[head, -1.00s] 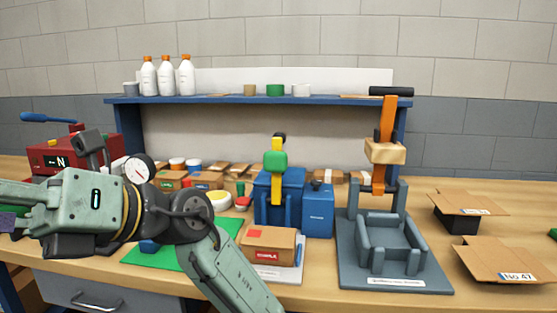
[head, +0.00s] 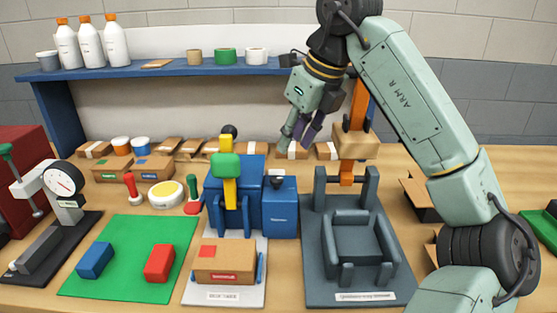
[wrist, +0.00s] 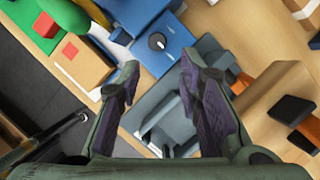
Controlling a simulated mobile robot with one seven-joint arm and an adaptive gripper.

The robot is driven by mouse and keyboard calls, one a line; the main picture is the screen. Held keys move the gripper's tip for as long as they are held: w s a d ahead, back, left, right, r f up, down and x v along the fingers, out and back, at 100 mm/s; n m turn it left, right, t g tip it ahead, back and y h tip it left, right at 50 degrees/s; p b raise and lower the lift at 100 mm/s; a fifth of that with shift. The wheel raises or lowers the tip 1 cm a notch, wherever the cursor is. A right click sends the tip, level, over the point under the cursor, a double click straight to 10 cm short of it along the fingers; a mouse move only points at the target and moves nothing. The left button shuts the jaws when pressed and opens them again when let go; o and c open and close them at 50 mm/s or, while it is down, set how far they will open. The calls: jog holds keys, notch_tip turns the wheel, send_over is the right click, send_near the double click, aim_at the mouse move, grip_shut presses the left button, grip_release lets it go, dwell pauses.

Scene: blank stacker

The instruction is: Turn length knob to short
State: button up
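A round dark knob (wrist: 157,41) with a pale mark sits on top of a small blue box (wrist: 168,58). I cannot read any length or short label beside it.
A grey fixture (head: 360,235) with an orange upright lever (head: 359,105) stands right of the box. A cardboard box (head: 224,262) lies in front of the blue machine. A green mat (head: 128,265) holds a blue and a red block. The blue shelf (head: 170,71) runs behind.

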aim_at(277, 178)
jog(key=p+x, duration=0.1)
jog(key=x, duration=0.4)
jog(key=p+x, duration=0.1)
jog(key=x, duration=0.4)
jog(key=shift+s+a+f, duration=0.15)
jog(key=shift+f, duration=0.1)
jog(key=shift+c, duration=0.6)
grip_shut()
